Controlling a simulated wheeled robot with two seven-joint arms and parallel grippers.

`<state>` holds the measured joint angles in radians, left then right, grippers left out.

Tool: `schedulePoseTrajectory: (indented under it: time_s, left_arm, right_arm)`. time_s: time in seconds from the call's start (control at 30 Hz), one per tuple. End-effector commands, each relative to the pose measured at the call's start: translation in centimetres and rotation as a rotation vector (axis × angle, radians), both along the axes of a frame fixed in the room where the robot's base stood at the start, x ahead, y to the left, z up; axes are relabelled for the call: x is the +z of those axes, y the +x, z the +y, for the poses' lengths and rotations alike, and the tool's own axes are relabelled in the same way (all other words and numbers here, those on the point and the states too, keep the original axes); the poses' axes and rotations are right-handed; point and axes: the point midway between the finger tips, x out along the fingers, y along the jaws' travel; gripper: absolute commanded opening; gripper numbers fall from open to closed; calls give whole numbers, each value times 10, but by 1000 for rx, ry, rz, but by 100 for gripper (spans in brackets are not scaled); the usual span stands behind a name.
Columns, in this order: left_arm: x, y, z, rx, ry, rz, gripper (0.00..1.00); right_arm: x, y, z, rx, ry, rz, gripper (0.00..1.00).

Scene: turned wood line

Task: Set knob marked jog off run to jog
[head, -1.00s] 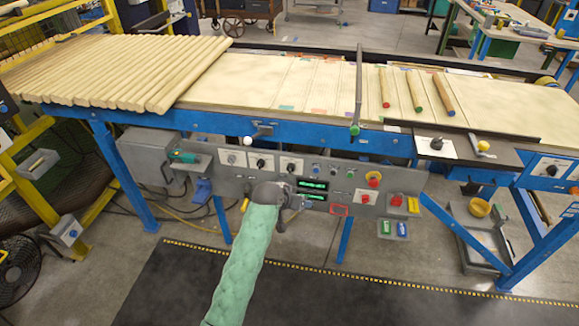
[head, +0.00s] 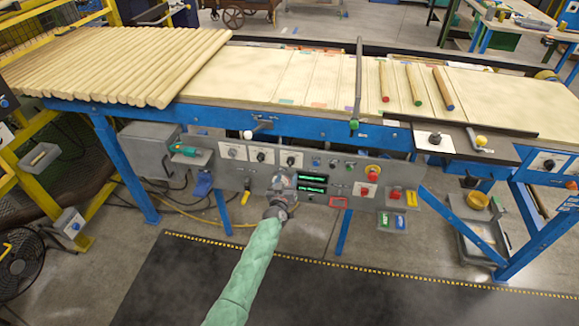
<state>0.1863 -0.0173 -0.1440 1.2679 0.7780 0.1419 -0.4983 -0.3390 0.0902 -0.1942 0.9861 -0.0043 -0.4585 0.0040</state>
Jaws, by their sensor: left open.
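A grey control panel (head: 330,172) hangs under the blue conveyor frame. My left gripper (head: 281,179), on the green-sleeved arm, is open in front of the panel, just below the middle and right knobs. I cannot tell whether it touches the panel. My right gripper is not in view.
Green displays (head: 312,177) sit right of my left gripper. A red button on yellow (head: 372,171) and other red controls (head: 361,190) are further right. A yellow-handled item (head: 246,192) hangs to the left. Another dark knob (head: 435,138) is on the right-hand plate.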

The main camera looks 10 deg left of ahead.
Motion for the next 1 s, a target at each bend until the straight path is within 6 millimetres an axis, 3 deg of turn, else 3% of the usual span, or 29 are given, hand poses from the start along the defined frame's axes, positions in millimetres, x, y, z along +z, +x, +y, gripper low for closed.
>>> schedulePoseTrajectory:
  time_s: [0.27, 0.7, 1.0]
  left_arm:
    - [5, 11, 2, 12, 40, -17, 54]
    - [4, 60, 0, 10, 41, -15, 54]
    - [3, 76, -1, 10, 40, -14, 54]
  right_arm:
    - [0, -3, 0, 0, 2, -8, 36]
    - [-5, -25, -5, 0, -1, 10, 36]
    - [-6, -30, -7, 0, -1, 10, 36]
